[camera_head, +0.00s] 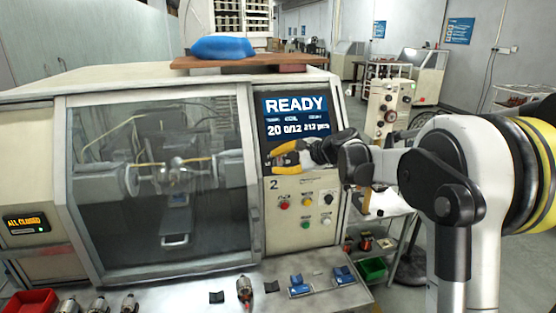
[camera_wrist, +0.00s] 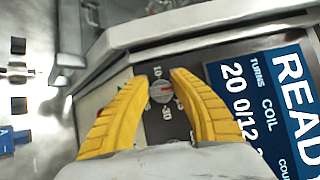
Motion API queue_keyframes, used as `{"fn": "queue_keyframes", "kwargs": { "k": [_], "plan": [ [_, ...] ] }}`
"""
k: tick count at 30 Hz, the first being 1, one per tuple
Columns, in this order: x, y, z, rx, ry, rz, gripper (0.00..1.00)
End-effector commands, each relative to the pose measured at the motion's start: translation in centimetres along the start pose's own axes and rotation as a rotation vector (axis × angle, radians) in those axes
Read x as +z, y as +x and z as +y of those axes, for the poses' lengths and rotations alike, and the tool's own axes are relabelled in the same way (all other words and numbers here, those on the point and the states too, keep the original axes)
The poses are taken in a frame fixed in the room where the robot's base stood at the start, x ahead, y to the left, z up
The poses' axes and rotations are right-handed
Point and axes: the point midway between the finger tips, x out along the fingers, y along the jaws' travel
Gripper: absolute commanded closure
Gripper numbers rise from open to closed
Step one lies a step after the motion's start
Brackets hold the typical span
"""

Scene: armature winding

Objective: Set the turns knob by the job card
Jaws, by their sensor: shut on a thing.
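The turns knob (camera_wrist: 160,90) is a small grey round knob on a dark dial plate, with printed numbers around it; 10 shows above it. Its pointer is too small to read. My gripper (camera_wrist: 163,82) has its yellow fingers on both sides of the knob, shut on it. In the head view my gripper (camera_head: 278,158) is at the panel just below the screen and hides the knob. The winder's screen (camera_head: 297,117) reads READY, turns 20, coil 0/12. I cannot make out a job card in either view.
Coloured buttons (camera_head: 305,202) sit on the panel below my gripper. The clear guard door (camera_head: 160,180) is left of it, over the winding spindle. Motor parts and blue holders (camera_head: 299,285) stand on the front ledge. A blue bag (camera_head: 222,47) lies on top.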

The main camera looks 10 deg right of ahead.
Motion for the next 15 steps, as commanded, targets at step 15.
{"fn": "queue_keyframes", "kwargs": {
  "k": [15],
  "plan": [
    [0.08, 0.0, 0.06, 0.278, -0.395, -0.001, 1.0]
  ]
}}
